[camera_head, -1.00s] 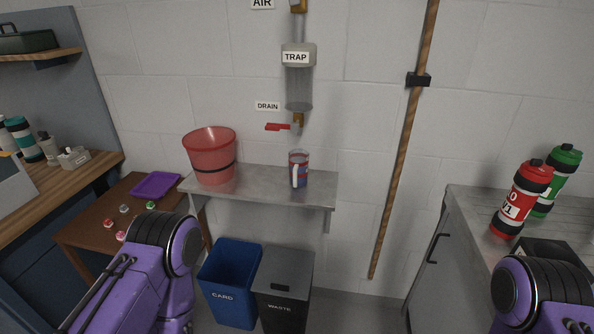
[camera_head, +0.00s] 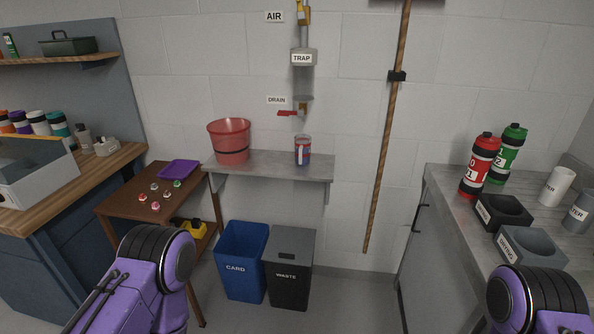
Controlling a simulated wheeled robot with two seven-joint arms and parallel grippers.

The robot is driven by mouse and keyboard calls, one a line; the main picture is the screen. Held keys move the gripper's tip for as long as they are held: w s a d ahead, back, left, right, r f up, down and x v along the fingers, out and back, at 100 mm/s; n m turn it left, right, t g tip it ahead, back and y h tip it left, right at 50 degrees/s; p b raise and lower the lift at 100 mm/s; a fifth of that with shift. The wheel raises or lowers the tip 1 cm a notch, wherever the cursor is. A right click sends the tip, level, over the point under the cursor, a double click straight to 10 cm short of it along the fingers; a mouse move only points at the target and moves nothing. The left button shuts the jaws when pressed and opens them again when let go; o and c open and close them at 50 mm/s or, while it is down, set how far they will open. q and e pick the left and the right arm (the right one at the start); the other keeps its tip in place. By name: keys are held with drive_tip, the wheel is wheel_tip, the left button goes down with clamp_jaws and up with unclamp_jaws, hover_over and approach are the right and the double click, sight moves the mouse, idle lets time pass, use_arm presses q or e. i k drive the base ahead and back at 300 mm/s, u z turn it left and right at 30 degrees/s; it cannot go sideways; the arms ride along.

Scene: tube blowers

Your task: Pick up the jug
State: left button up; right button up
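The jug (camera_head: 303,150) is a small clear vessel with red and blue on it and a pale handle or strip on its front. It stands upright on the grey wall shelf (camera_head: 270,165), under the drain valve with the red lever (camera_head: 288,113). Only purple parts of my two arms show, at the bottom left and bottom right. Both of my grippers are out of view, and nothing of mine is near the jug.
A red bucket (camera_head: 229,142) stands left of the jug on the shelf. Blue card (camera_head: 242,262) and black waste (camera_head: 290,268) bins stand below. A brown table (camera_head: 130,200) is left; a counter with red (camera_head: 480,167) and green (camera_head: 507,153) bottles is right. Floor is open in front.

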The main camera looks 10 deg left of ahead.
sight(302, 142)
drive_tip(key=u, duration=0.5)
drive_tip(key=k, duration=0.1)
drive_tip(key=z, duration=0.7)
drive_tip(key=i, duration=1.35)
drive_tip(key=u, duration=0.25)
